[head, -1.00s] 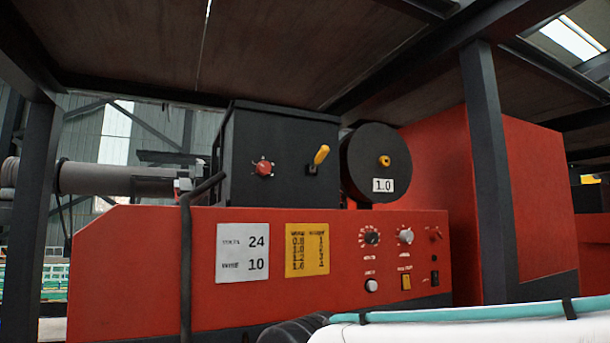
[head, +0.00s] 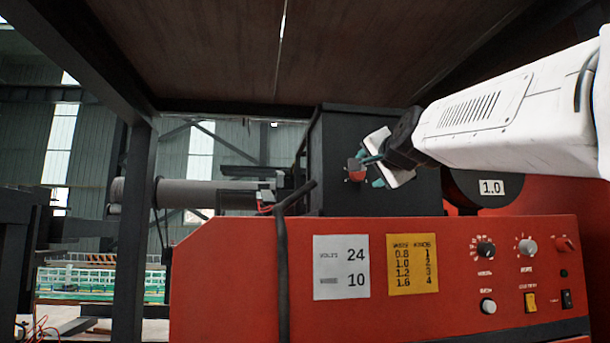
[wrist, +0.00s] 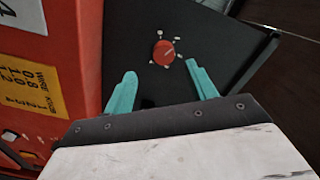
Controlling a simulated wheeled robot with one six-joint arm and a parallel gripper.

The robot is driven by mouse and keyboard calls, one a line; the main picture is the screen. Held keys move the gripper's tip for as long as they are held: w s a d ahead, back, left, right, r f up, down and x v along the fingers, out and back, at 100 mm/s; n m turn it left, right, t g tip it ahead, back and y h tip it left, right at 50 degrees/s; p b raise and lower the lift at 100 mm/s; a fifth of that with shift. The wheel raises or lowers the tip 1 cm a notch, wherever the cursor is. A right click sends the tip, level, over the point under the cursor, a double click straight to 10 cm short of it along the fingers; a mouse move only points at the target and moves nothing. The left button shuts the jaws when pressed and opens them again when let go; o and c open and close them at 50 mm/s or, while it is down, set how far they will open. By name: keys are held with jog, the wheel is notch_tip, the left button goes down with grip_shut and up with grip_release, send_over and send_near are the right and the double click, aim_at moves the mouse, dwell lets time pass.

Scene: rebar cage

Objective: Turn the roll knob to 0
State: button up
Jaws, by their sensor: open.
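A round red knob (head: 356,171) sits on the front face of the black box (head: 335,130) on top of the red machine. In the wrist view the red knob (wrist: 164,53) has white marks around it and a pale pointer line, too small to read. My gripper (head: 371,170) is open with its teal fingers close to the knob. In the wrist view my gripper (wrist: 160,70) has a fingertip either side of the knob's lower part, and nothing is held. I cannot tell whether the fingers touch it.
The red panel (head: 250,270) below has a white card (head: 341,267) reading 24 and 10, a yellow wire/knob table (head: 412,263), and several knobs and switches at right. A black reel (head: 485,195) marked 1.0 is partly hidden behind my arm. A dark bent bar (head: 283,250) stands in front.

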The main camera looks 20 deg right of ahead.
aim_at(359, 173)
jog(key=x, duration=0.7)
jog(key=shift+w+d+r, duration=0.15)
jog(key=shift+w+r, duration=0.2)
jog(key=c, duration=1)
